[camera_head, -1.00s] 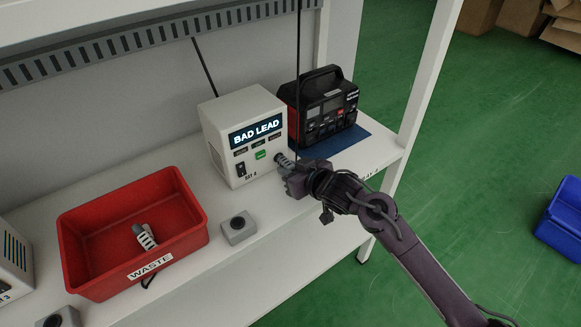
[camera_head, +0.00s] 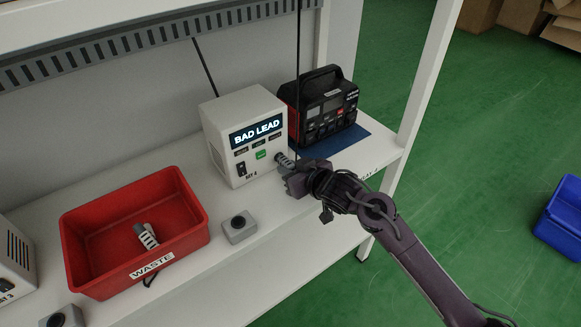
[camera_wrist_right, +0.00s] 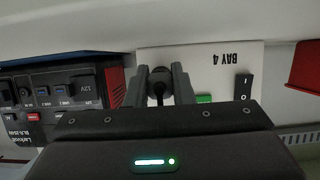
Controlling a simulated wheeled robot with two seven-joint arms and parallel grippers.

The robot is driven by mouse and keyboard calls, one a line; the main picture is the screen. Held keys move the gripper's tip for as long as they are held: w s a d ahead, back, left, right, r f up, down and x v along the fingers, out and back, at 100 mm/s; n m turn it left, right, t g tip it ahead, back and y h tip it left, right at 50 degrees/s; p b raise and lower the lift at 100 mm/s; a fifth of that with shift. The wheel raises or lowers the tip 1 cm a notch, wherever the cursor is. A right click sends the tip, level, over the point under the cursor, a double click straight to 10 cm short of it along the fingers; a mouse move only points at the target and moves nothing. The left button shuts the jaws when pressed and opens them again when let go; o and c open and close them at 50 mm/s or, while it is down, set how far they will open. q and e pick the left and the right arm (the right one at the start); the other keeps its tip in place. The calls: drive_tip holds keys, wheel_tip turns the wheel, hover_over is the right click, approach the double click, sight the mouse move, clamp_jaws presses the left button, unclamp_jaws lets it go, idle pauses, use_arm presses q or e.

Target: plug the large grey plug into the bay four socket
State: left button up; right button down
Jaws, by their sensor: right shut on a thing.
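The bay four unit (camera_head: 225,150) is a white box with a lit screen reading BAD LEAD; its BAY 4 face (camera_wrist_right: 222,65) shows upside down in the right wrist view. My right gripper (camera_head: 288,172) is at the lower right of its front, shut on the grey ribbed plug (camera_head: 284,160). The plug points at the unit's front, where the socket is hidden behind it; I cannot tell how far in it sits. In the right wrist view the fingers of my right gripper (camera_wrist_right: 161,88) close around the plug's dark back end (camera_wrist_right: 158,90). My left gripper is not in view.
A red WASTE bin (camera_head: 190,228) holds another striped plug (camera_head: 147,236). A small grey box with a black button (camera_head: 239,228) stands between bin and unit. A black-and-red power station (camera_head: 322,105) stands on a blue mat (camera_head: 345,143) to the right, close to my gripper.

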drive_tip(key=shift+p, duration=0.35)
idle(0.5)
drive_tip(key=shift+w+a, duration=0.25)
drive_tip(key=shift+w, duration=0.15)
idle(0.4)
drive_tip(key=c, duration=1.2)
unclamp_jaws()
drive_tip(key=shift+o, duration=0.2)
drive_tip(key=v, duration=0.8)
drive_tip(key=shift+f+p, duration=0.1)
drive_tip(key=shift+p, duration=0.3)
